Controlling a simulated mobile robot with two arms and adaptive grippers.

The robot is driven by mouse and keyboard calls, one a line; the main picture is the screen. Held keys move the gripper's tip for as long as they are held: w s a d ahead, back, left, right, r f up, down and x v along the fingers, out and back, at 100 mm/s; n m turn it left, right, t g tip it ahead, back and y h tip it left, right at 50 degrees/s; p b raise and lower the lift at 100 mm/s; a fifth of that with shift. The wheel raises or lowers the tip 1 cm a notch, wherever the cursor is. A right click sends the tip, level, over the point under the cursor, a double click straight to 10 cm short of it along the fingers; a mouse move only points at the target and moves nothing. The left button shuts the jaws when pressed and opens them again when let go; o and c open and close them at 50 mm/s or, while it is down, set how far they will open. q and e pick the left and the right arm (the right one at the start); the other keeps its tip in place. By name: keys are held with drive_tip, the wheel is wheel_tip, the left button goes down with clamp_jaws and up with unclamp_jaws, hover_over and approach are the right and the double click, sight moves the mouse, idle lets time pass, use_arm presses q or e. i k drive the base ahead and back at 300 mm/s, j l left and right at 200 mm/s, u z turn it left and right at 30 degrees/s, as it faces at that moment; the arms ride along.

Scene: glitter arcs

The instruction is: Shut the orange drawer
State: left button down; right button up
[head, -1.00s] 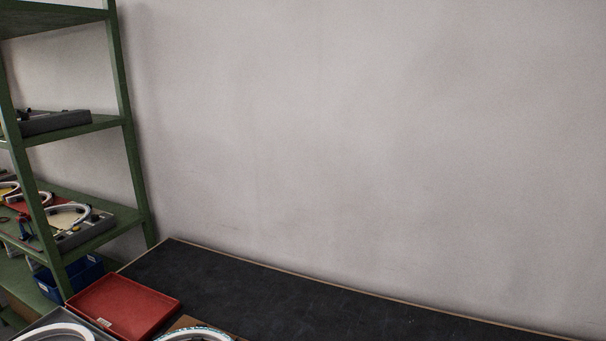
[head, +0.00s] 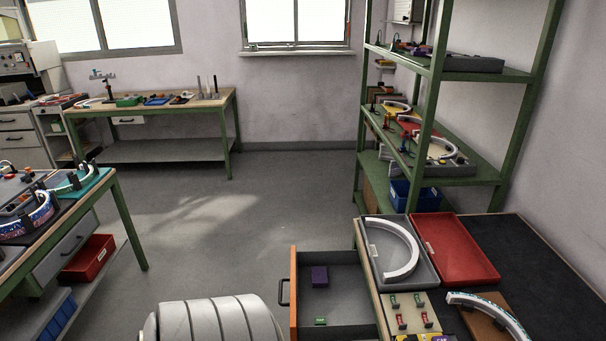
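The orange drawer (head: 293,301) is pulled open at the bottom centre of the head view. Its orange front panel faces left, with a dark handle (head: 283,292) on the outside. Its grey inside holds a purple block (head: 320,276) and a small green piece (head: 320,321). The near end of the drawer is cut off by the bottom edge of the picture. Neither gripper is in view.
The dark-topped bench (head: 528,245) at right carries a grey tray (head: 430,276) with a white arc, a red tray (head: 462,249) and a board of small clips (head: 408,313). A green shelf (head: 431,100) stands behind.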

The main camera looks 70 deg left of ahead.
sight(346, 304)
drive_tip(key=k+j+u, duration=0.25)
drive_tip(key=u, duration=0.15)
drive_tip(key=k+j+u, duration=0.15)
drive_tip(key=j+u, duration=0.3)
drive_tip(key=l+u, duration=0.1)
drive_tip(key=u, duration=0.8)
